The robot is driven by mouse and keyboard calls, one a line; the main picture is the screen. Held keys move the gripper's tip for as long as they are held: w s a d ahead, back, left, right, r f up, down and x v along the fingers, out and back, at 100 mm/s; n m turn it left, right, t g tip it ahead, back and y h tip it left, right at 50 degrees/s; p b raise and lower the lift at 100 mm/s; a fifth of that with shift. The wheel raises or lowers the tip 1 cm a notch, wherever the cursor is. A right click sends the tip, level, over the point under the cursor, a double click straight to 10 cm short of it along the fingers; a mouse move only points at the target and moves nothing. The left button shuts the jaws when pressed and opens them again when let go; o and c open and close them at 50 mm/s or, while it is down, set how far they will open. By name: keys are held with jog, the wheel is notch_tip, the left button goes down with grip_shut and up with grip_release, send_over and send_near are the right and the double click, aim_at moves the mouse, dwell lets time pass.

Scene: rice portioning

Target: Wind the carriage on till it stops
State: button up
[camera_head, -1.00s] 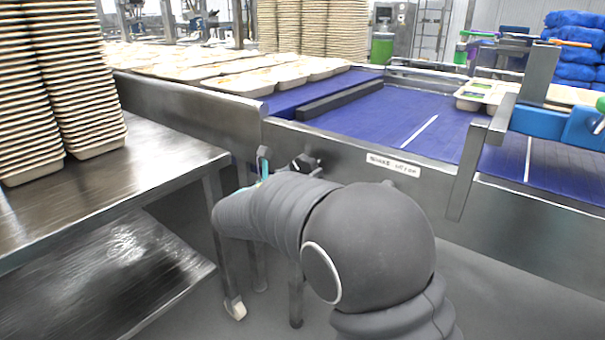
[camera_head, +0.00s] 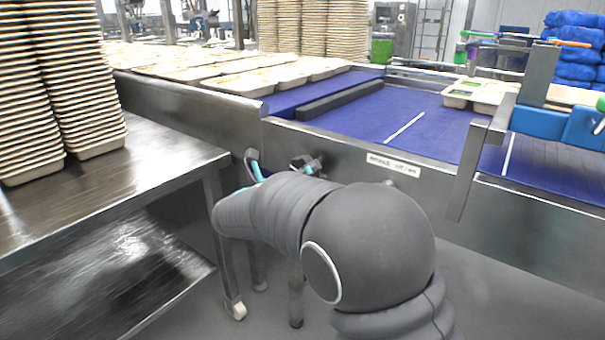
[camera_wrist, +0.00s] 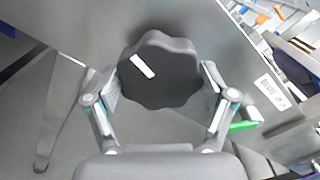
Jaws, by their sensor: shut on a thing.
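A black lobed knob (camera_wrist: 160,85) with a white mark on its face fills the middle of the wrist view. My gripper (camera_wrist: 160,78) has one finger on each side of it and is shut on it. In the head view, my gripper (camera_head: 281,166) is at the side wall of the conveyor, mostly behind my own arm, and the knob is hard to make out there. I cannot tell which part is the carriage. A dark bar (camera_head: 340,100) lies across the blue belt (camera_head: 375,118), and a labelled plate (camera_head: 393,165) is on the wall right of my gripper.
A steel table (camera_head: 150,165) with tall tray stacks (camera_head: 60,85) stands at left. Filled trays (camera_head: 250,82) line the conveyor at the back left. More trays (camera_head: 480,92) ride the belt at right. A steel post (camera_head: 470,170) with a blue fixture (camera_head: 550,122) stands at right.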

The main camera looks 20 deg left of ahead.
jog(key=shift+n, duration=1.6)
jog(key=o, duration=0.9)
jog(key=v, duration=0.6)
